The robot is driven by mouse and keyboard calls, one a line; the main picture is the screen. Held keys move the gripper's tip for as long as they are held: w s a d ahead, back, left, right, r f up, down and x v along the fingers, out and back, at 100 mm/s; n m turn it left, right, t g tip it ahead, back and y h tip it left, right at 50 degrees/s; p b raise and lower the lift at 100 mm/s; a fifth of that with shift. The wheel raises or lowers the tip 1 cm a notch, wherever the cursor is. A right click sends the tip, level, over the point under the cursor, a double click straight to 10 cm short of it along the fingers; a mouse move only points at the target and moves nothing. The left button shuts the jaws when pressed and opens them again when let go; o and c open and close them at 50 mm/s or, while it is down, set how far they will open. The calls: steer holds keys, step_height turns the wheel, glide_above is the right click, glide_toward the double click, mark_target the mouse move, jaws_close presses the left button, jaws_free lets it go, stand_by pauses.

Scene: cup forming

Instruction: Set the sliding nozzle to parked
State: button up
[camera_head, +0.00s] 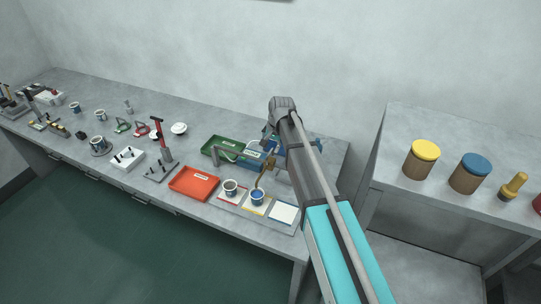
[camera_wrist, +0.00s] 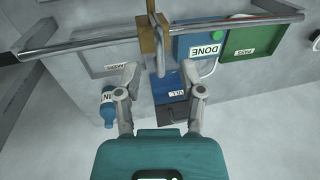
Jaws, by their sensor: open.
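The sliding nozzle has a brass block (camera_wrist: 151,36) on a horizontal metal rail (camera_wrist: 75,43), with a grey curved spout (camera_wrist: 159,60) hanging from it, near the middle of the wrist view. In the head view, the brass block (camera_head: 267,161) sits above the cups, partly beside my arm. My gripper (camera_wrist: 160,70) is open. Its two fingers stand on either side of the spout's lower end in the wrist view; I cannot tell the depth between them, and I see no contact. My arm hides most of the gripper in the head view.
A blue FILL box (camera_wrist: 172,95) and a blue bottle (camera_wrist: 108,106) lie beyond the fingers. DONE (camera_wrist: 200,45) and green PASS (camera_wrist: 250,42) trays lie beyond the rail.

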steer(key=shift+w+a+f+b, duration=0.1)
steer(key=shift+a+f+b, duration=0.05)
steer(key=shift+f+b, duration=0.45)
steer(key=shift+a+f+b, duration=0.1)
steer(key=shift+f+b, duration=0.25)
steer(key=shift+f, duration=0.3)
steer(key=shift+c, duration=0.2)
jaws_close()
steer(key=shift+d, duration=0.1)
